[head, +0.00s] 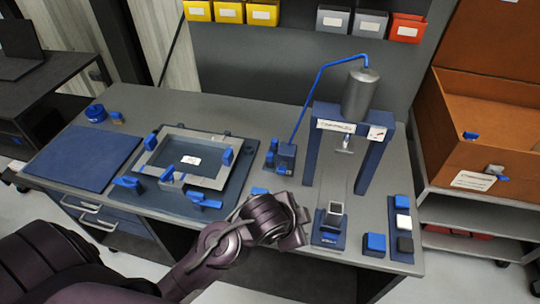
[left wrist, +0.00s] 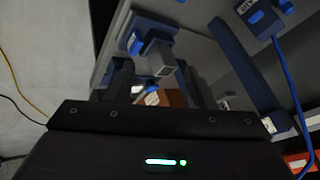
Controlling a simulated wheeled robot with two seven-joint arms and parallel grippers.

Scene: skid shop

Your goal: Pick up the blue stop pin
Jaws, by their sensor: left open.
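Several small blue parts are in the head view, and I cannot tell for certain which one is the stop pin. A blue piece (head: 260,190) lies at the bench's front edge, partly hidden by my left arm. Blue clamp-like parts (head: 127,182) stand around the grey frame fixture (head: 190,183). A blue block (head: 375,243) sits at the front right. My left gripper (head: 299,228) is open and empty above the bench's front edge, left of the square tube (head: 335,208). The left wrist view shows this tube (left wrist: 162,58) in its blue holder. My right gripper is out of view.
A blue press frame (head: 368,160) with a grey cylinder (head: 361,95) stands at the right, with a blue hose beside it. A blue mat (head: 75,158) lies bare at the left. An orange-brown crate (head: 490,140) stands on a cart beyond the bench's right end.

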